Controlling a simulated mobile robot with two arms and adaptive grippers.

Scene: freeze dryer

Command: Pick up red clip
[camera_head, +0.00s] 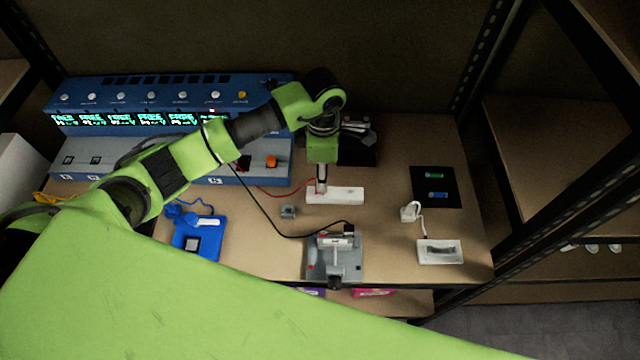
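My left arm reaches in from the left, and its gripper (322,188) points down at the white block (343,195) in the middle of the table. A thin red wire (285,190) runs from the blue console to the gripper's fingertips. A small bit of red shows at the fingertips, but the red clip itself is mostly hidden or too small to make out. I cannot tell whether the fingers are shut on it. A black wire (275,222) runs to the grey fixture (334,258) at the table's front edge. My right gripper is not in view.
The blue console (85,118) with lit displays fills the back left. A blue device (199,232) lies front left, and a small grey block (288,211) is near the middle. A black mat (436,202) and a white switch box (440,251) are right. Shelf posts flank the table.

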